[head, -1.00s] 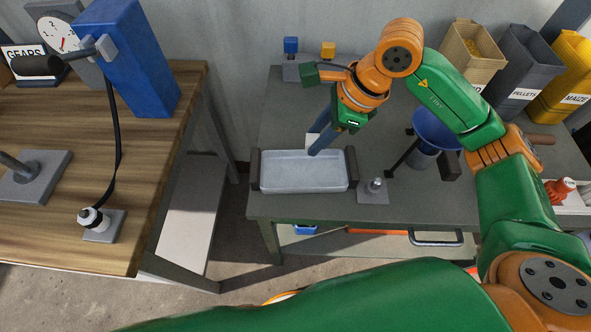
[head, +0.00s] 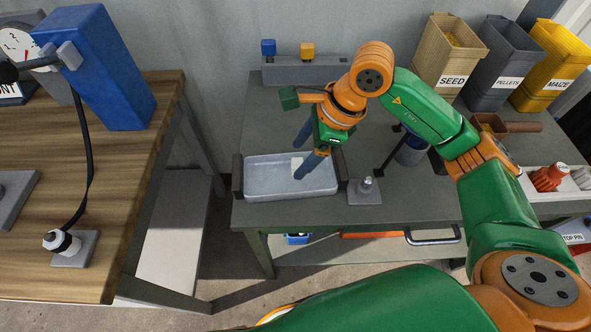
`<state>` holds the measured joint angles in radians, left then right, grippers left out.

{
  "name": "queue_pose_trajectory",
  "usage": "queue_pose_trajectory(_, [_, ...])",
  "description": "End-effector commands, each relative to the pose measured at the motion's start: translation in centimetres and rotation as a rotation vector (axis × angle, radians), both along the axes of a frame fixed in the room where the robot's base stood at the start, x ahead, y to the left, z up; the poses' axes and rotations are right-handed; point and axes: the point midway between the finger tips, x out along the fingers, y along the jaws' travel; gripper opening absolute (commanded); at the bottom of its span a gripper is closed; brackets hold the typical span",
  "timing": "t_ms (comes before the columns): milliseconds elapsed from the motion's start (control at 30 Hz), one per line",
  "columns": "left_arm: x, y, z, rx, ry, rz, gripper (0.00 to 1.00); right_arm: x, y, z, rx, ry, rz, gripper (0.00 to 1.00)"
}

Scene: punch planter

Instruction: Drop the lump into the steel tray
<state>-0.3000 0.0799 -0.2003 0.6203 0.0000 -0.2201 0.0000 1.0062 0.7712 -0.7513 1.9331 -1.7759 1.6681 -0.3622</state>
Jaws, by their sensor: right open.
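The steel tray (head: 262,187) is a shallow pale grey pan with dark end handles, on the grey-green table. My right gripper (head: 297,162) points down over the tray with its two blue fingers apart. A small whitish lump (head: 296,164) shows between the fingertips, against the tray's inside. The near finger covers part of it. I cannot tell whether it rests on the tray floor or is just above it. My left gripper is not in view.
A small post on a grey plate (head: 365,193) stands right of the tray. Labelled seed (head: 441,67), pellets (head: 494,75) and maize (head: 550,70) bins stand at the back right. A wooden bench (head: 85,220) is at left, across a gap.

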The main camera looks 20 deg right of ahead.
Motion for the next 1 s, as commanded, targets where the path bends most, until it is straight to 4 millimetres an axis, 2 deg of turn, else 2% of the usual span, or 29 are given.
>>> queue_pose_trajectory(67, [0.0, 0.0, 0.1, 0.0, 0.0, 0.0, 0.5, 0.0, -0.3, 0.7, -0.001, -0.003, -0.001, 0.74])
queue_pose_trajectory(300, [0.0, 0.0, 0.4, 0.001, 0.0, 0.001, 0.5, -0.9, -2.0, 5.3, 0.0, -0.004, -0.003, 0.74])
queue_pose_trajectory(400, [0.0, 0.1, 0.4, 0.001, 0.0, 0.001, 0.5, -1.2, -2.3, 6.3, 0.0, -0.002, -0.001, 0.74])
queue_pose_trajectory(833, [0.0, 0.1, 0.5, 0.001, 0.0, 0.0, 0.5, -1.3, -2.4, 6.6, 0.0, 0.0, 0.0, 0.74])
queue_pose_trajectory(900, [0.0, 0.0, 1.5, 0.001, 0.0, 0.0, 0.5, -1.3, -2.4, 7.7, 0.0, -0.001, 0.0, 0.74])
queue_pose_trajectory(1000, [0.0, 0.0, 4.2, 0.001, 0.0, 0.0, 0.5, -1.3, -2.4, 10.4, 0.0, -0.001, 0.0, 0.74])
